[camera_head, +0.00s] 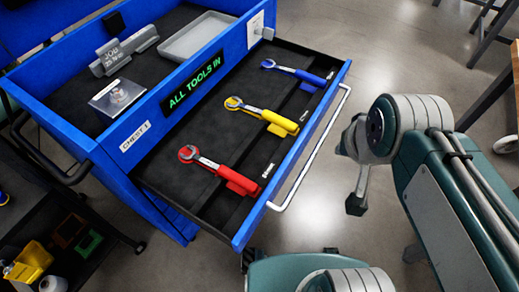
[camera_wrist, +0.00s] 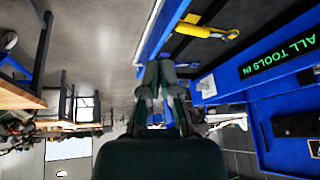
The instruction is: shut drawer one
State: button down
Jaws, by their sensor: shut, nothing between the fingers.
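The drawer (camera_head: 190,203) of the blue chest is pulled out, showing its black lining and a blue front edge with a long silver bar handle (camera_head: 309,152). It holds a red wrench (camera_head: 222,171), a yellow wrench (camera_head: 262,113) and a blue wrench (camera_head: 298,74). My gripper (camera_head: 356,203) is in front of the drawer, to the right of the handle. In the wrist view my gripper (camera_wrist: 160,66) is shut and empty, its tips close to the drawer's front edge. I cannot tell whether they touch it. The yellow wrench (camera_wrist: 207,31) also shows there.
A dark cart (camera_head: 65,215) with a yellow bin (camera_head: 28,262) stands at lower left. The floor (camera_head: 400,50) beyond the handle is clear.

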jog(key=w+a+f+m+g+y, duration=0.2)
jog(key=w+a+f+m, duration=0.5)
jog(key=m, duration=0.4)
jog(key=m+g, duration=0.2)
jog(key=m, duration=0.9)
send_near(243, 164)
jog(key=s+d+r, duration=0.3)
jog(key=d+r, duration=0.2)
jog(key=x, duration=1)
jog(key=shift+w+a+f, duration=0.15)
jog(key=shift+a+f, duration=0.1)
jog(key=shift+w+a+r, duration=0.1)
jog(key=shift+w+a, duration=0.25)
jog(key=shift+a, duration=0.25)
jog(key=shift+w+a, duration=0.35)
jog(key=shift+a, duration=0.2)
jog(key=shift+w+a, duration=0.35)
jog(key=shift+a, duration=0.25)
